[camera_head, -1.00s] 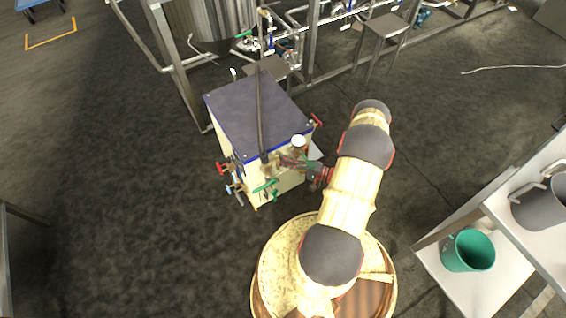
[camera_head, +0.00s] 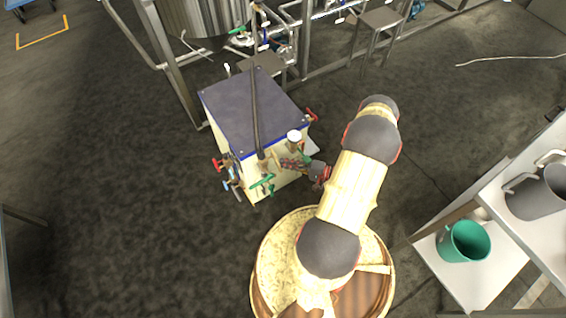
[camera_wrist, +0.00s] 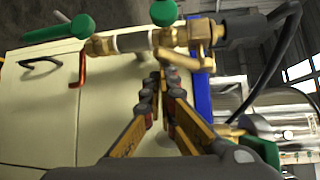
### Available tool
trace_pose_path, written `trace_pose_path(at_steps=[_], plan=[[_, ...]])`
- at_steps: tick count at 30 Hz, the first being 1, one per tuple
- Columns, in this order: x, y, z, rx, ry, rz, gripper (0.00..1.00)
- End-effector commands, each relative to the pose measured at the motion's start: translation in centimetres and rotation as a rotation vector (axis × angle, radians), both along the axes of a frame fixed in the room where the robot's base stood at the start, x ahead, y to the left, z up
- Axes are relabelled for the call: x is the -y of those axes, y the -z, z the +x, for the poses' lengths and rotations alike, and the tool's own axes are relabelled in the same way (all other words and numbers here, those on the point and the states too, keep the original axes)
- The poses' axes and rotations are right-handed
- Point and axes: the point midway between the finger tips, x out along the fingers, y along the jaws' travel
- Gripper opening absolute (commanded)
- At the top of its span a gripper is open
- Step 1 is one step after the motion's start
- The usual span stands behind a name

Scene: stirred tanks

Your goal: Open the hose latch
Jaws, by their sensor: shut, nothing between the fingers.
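The black hose (camera_head: 255,115) runs over the cabinet top to brass fittings on its front. In the wrist view the hose (camera_wrist: 278,50) ends in a dark coupling (camera_wrist: 242,31) joined to a brass pipe. A small brass lever (camera_wrist: 180,59), seemingly the latch, lies along the underside of the pipe near the coupling. My gripper (camera_wrist: 160,82) is shut and empty, with its fingertips just below that lever; whether they touch it I cannot tell. In the head view my gripper (camera_head: 284,163) is at the cabinet front, right of the hose end.
The cream cabinet (camera_head: 228,140) has a dark top. Green valve handles (camera_wrist: 57,32) and (camera_wrist: 164,13) flank the brass pipe. Red handles (camera_head: 218,163) stick out at its left. A shelf with a green mug (camera_head: 464,242) stands right. Floor to the left is clear.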

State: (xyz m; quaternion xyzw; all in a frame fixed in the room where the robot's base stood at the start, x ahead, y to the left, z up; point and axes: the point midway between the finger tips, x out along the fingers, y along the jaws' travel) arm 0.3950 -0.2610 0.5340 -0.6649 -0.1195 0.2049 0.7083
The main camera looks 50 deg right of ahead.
Motion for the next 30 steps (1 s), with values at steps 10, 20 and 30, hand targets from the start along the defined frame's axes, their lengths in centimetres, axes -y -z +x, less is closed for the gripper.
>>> trace_pose_path(at_steps=[10, 20, 30], plan=[[-0.3, -1.0, -1.2, 0.000, 0.000, 0.000, 0.00], [-0.4, -1.5, -1.6, 0.000, 0.000, 0.000, 0.00], [-0.4, -1.5, -1.6, 0.000, 0.000, 0.000, 0.00]])
